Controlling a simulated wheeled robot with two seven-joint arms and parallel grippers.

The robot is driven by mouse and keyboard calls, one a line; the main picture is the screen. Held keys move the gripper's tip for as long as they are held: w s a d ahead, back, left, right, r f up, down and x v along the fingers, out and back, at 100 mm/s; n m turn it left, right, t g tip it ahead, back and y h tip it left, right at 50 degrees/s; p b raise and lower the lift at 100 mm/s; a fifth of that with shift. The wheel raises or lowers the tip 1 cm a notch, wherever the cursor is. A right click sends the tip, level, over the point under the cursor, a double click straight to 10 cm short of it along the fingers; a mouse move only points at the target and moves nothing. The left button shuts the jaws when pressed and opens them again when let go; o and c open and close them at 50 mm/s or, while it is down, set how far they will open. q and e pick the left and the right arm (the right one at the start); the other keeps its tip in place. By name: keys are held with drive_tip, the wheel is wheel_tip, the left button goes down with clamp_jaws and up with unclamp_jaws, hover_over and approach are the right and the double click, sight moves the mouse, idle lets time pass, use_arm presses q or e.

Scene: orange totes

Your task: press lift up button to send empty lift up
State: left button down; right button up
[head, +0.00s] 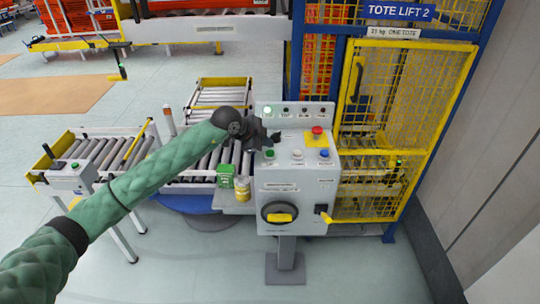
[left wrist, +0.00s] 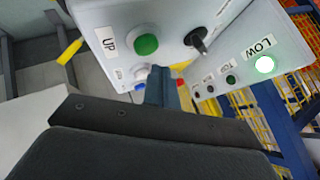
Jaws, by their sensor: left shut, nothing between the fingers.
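The grey control box (head: 290,205) stands on a post in front of the lift. Its green button (head: 269,154), labelled UP in the left wrist view (left wrist: 146,44), sits on the sloped top. My left gripper (head: 273,138) is shut and empty, just beyond the green button in the head view. In the left wrist view its closed fingertips (left wrist: 160,78) are beside the button; no contact shows. The lamp labelled LOW (left wrist: 264,64) is lit; it is green in the head view (head: 267,110). My right gripper is out of view.
White (head: 297,154) and blue (head: 324,153) buttons and a red stop knob (head: 317,131) share the panel. The lift's yellow mesh door (head: 400,110) stands right. Roller conveyors (head: 100,150) lie left. A green box (head: 226,175) and yellow-labelled container (head: 242,188) stand beside the control box.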

use_arm(q)
drive_tip(key=shift+f, duration=0.35)
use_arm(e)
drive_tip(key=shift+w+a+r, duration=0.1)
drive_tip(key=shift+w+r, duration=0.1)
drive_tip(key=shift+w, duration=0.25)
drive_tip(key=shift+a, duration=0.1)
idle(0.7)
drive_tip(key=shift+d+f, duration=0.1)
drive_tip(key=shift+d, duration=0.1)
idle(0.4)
use_arm(q)
drive_tip(key=shift+f, duration=0.2)
drive_tip(key=shift+f+b, duration=0.25)
drive_tip(key=shift+b, duration=0.15)
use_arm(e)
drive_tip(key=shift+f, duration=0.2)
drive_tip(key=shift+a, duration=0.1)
